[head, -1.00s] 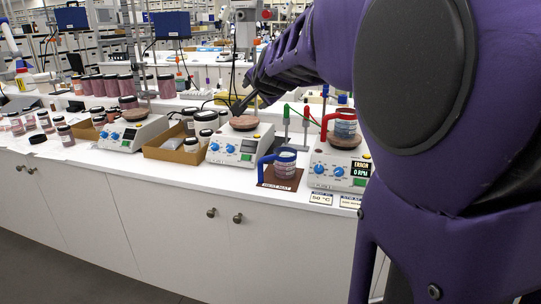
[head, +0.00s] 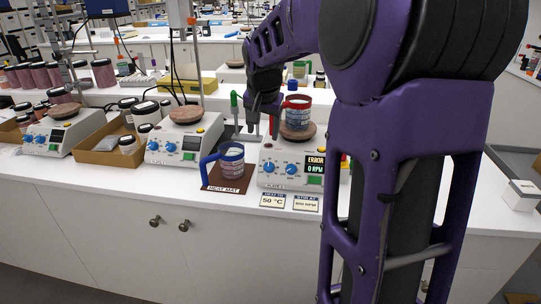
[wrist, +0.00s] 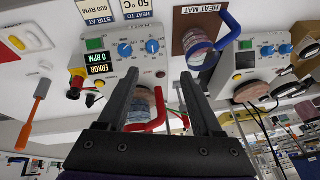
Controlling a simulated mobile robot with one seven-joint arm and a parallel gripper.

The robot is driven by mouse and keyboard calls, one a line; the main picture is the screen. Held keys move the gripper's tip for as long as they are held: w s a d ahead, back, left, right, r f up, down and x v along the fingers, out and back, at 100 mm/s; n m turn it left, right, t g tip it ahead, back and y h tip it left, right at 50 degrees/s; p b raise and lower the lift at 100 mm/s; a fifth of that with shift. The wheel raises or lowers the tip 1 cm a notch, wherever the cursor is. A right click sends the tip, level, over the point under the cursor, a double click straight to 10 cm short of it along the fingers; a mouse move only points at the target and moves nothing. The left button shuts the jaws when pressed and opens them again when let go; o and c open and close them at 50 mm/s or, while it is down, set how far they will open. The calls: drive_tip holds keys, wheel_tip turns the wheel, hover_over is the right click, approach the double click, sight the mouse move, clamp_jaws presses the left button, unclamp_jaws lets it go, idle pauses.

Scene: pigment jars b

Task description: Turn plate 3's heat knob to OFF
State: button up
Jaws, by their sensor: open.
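The hot plate at the right (head: 262,178), with an "ERROR 0 RPM" display, has two blue knobs. The left knob (head: 269,167) is nearer the "HEAT TO 50 °C" card (head: 273,201); the right knob (head: 291,169) is nearer the "STIR AT" card. In the wrist view, which is upside down, these knobs are the right one (wrist: 152,47) and the left one (wrist: 124,49). Their pointer settings and the plate's number are too small to read. My gripper (head: 263,131) is open and empty above and behind the plate's left side. Its fingers (wrist: 158,76) point towards the panel, apart from the knobs.
A red-handled vessel (head: 297,113) stands on this plate's top, close to my gripper. A blue-handled mug (head: 231,160) stands on the heat mat (head: 226,187) at left. Another hot plate (head: 183,147) is farther left. The counter's front strip is mostly clear.

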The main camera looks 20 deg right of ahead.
drive_tip(key=d, duration=0.2)
approach(268, 167)
drive_tip(key=x, duration=0.8)
drive_tip(key=shift+w+f+b, duration=0.2)
drive_tip(key=shift+f+b, duration=0.1)
drive_tip(key=shift+f, duration=0.05)
clamp_jaws()
